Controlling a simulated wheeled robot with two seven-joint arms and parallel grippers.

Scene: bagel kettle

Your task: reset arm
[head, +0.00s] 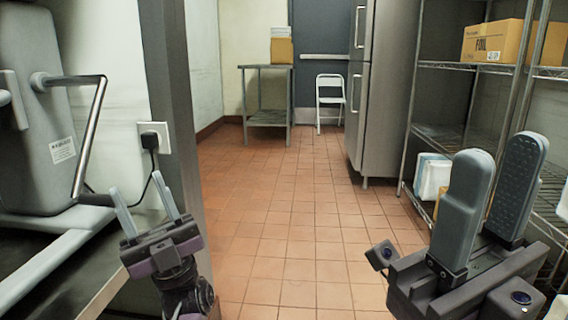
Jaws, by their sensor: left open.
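My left gripper (145,205) is in the lower left of the head view. Its two pale fingers point up and stand apart, with nothing between them. It is in front of the wall post and beside the counter edge. My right gripper (492,190) is large and close in the lower right. Its two grey padded fingers point up with a gap between them, and nothing shows in the gap. It is in front of the wire shelving. Both grippers are apart from each other and touch nothing that I can see.
A grey machine (30,110) with a bar handle stands on the left counter. A tall steel fridge (384,100) and wire shelves (440,135) with a foil box (490,42) line the right. A steel table (268,118) and white folding chair (331,98) stand far back. The tiled floor (295,215) between is clear.

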